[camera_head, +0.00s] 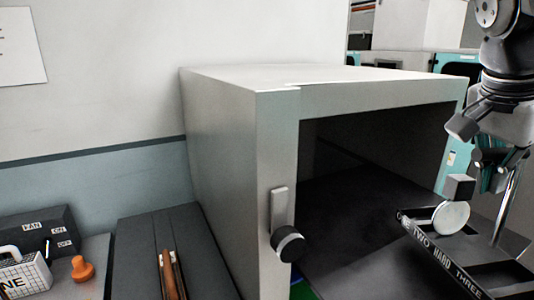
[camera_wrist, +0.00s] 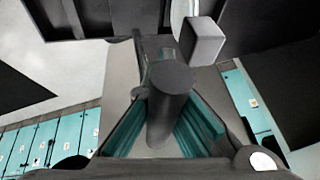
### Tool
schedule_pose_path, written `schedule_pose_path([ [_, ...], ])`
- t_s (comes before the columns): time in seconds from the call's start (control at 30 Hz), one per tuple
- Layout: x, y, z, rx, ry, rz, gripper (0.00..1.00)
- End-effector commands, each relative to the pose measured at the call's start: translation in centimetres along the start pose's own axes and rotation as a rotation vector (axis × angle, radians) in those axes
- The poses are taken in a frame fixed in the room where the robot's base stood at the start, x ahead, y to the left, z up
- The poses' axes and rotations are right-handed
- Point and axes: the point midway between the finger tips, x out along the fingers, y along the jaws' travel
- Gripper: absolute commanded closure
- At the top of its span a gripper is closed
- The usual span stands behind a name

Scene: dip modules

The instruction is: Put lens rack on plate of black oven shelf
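The lens rack (camera_head: 440,250) is a black tray with white lettering on its rim, at the lower right of the head view. It holds a pale round lens (camera_head: 451,218) beside a grey block (camera_head: 459,188). My gripper (camera_head: 490,172) is above the rack. In the wrist view its teal fingers (camera_wrist: 165,135) close around a dark cylindrical handle (camera_wrist: 168,85); the rack (camera_wrist: 80,18) shows at the top. The black oven shelf plate (camera_head: 350,215) lies inside the open grey oven (camera_head: 225,130). The rack overlaps its front right in the picture; I cannot tell whether they touch.
The oven's left front post (camera_head: 280,150) carries a latch with a dark knob (camera_head: 288,245). At lower left are a dark bench (camera_head: 135,250), a black labelled box (camera_head: 40,235) and an orange stamp-like object (camera_head: 82,268). Teal cabinets (camera_wrist: 40,140) stand behind.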

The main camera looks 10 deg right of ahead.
Motion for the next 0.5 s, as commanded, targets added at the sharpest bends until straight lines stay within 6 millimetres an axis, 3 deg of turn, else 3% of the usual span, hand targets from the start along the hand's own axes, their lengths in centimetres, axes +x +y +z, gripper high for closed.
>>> schedule_pose_path([
  [0.23,1.6,-4.5,-1.4,-0.001,0.000,0.001,1.00],
  [0.5,2.5,-6.0,-1.7,0.001,0.001,0.000,1.00],
])
